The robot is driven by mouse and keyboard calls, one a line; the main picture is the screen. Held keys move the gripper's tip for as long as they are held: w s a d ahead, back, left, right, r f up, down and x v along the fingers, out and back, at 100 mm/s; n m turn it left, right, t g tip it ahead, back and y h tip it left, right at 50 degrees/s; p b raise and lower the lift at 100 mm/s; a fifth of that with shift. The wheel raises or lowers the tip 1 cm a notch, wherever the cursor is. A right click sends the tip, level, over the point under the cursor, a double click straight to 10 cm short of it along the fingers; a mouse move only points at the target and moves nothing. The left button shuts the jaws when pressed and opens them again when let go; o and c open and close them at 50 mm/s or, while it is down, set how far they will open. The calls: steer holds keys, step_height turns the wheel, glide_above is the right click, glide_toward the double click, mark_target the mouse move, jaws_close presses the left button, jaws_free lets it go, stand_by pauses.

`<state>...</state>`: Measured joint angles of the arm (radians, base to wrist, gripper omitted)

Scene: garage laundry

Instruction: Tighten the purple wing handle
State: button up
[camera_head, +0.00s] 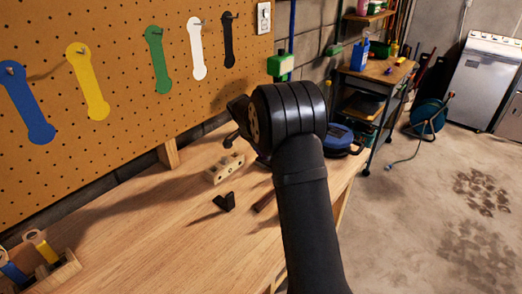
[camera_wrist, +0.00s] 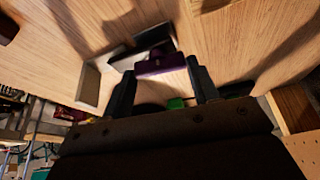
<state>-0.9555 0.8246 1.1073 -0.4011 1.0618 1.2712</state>
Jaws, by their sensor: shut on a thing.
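The purple wing handle (camera_wrist: 165,66) shows in the wrist view, between the two dark fingers of my gripper (camera_wrist: 160,70). The gripper is shut on it, with a finger at each side. The handle sits in front of a grey and dark fixture (camera_wrist: 122,60) near the wooden surface; how it joins that fixture is unclear. In the head view, my black wrist and forearm cover the handle and most of the gripper above the workbench (camera_head: 150,225).
A wooden block with holes (camera_head: 224,169), a small black piece (camera_head: 225,202) and a dark red bar (camera_head: 264,202) lie on the bench. A wooden rack (camera_head: 55,277) stands at lower left. A pegboard (camera_head: 125,120) with several coloured wrenches rises behind. A blue round object (camera_head: 338,138) is beyond my arm.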

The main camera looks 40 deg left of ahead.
steer(key=shift+w+a+r, duration=0.1)
steer(key=shift+r, duration=0.2)
steer(key=o, duration=0.9)
steer(key=shift+o, duration=0.4)
steer(key=shift+f, duration=0.15)
steer(key=v, duration=1.7)
steer(key=shift+s+r, duration=0.2)
steer(key=shift+r, duration=0.05)
